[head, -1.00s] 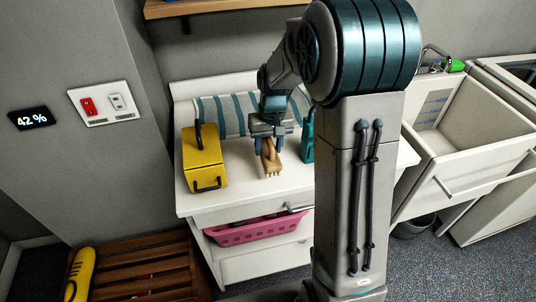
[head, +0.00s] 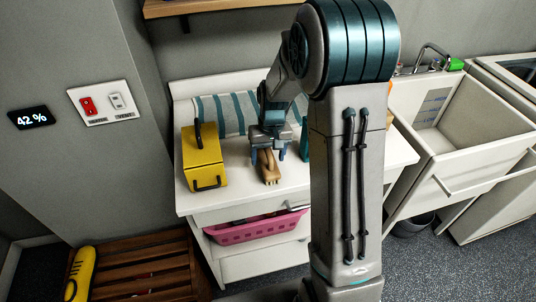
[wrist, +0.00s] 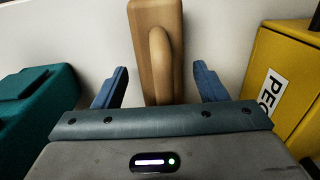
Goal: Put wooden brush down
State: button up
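The wooden brush (head: 270,171) is on the white counter top (head: 236,178), between the yellow box and the teal box. In the wrist view the brush (wrist: 157,55) lies between the two blue fingers, its rounded handle toward me. My gripper (head: 268,154) is open around the brush; the wrist view shows my gripper (wrist: 160,72) with a clear gap on each side of the wood. The underside of the brush is hidden.
The yellow box (head: 203,160) stands close on the left, and the teal box (wrist: 37,108) stands on the other side, partly hidden by my arm in the head view. A striped cloth (head: 222,115) lies behind. A pink basket (head: 255,230) sits below the counter top; a sink (head: 470,120) is at right.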

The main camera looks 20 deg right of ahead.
notch_tip(320, 180, up, 11)
jog(key=s+r+t, duration=0.3)
jog(key=s, duration=1.8)
jog(key=shift+a+r+h, duration=0.15)
jog(key=shift+r+h, duration=0.05)
jog(key=shift+h, duration=0.2)
jog(key=shift+s, duration=0.1)
